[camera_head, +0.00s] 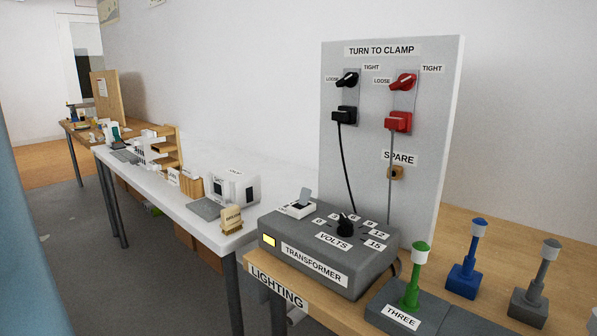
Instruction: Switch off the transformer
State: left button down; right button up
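The transformer (370,277) is a dark grey box on the wooden table marked LIGHTING. Its front has a TRANSFORMER label and a lit yellow lamp (269,240). On its top, at the left, is a white switch plate (293,210) with a grey lever (304,197) that sticks up. A black volts dial (346,225) stands amid number labels; its exact setting is hard to tell. Neither of my grippers is in view.
A grey panel (440,130) with black and red clamp knobs stands behind the transformer, with cables running down. Green (411,275), blue (467,275) and grey (530,300) lamp posts stand at right. A white table (180,205) with small models stretches left. Grey floor is clear at left.

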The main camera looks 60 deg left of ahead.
aim_at(305, 194)
jog(key=k+j, duration=0.1)
jog(key=j, duration=0.95)
jog(key=k+j, duration=0.15)
jog(key=j, duration=0.9)
jog(key=k+j, duration=0.15)
jog(key=j, duration=0.35)
jog(key=z, duration=0.05)
